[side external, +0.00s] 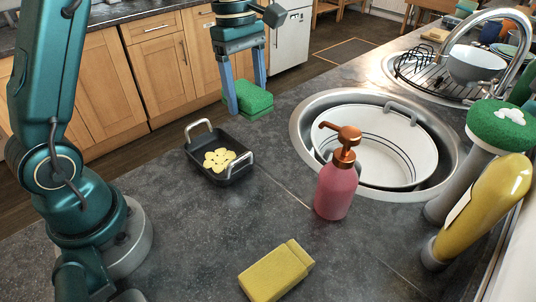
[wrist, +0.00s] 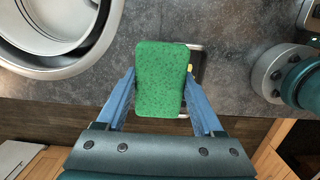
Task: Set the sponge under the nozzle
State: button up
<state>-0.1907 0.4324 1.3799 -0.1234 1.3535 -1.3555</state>
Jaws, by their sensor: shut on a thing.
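My gripper (side external: 248,97) is shut on a green sponge (side external: 254,101) and holds it up near the counter's front edge, behind the black dish. In the wrist view, the green sponge (wrist: 160,80) sits between the two blue fingers of my gripper (wrist: 160,88). A pink soap bottle with a copper pump nozzle (side external: 347,137) stands upright on the counter, in front of the round sink. The space under its nozzle is clear of any sponge. The bottle does not show in the wrist view.
A black dish (side external: 228,179) with yellow slices lies between my arm and the bottle. A yellow sponge (side external: 275,271) lies near the front. The round sink (side external: 455,150) holds a large white pot (side external: 390,150). Brushes and a yellow bottle (side external: 485,205) stand at right.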

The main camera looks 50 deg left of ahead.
jog(key=d+f, duration=0.2)
jog(key=d, duration=0.1)
jog(key=w+d+f, duration=0.1)
jog(key=d+f, duration=0.1)
jog(key=d, duration=0.2)
jog(key=w+d+f, duration=0.1)
jog(key=d+f, duration=0.2)
jog(key=d, duration=0.1)
jog(key=shift+w+d+f, duration=0.1)
jog(key=shift+f, duration=1.95)
jog(key=shift+f, duration=0.1)
jog(key=shift+f, duration=0.5)
jog(key=o, duration=1.5)
jog(key=shift+c, duration=0.2)
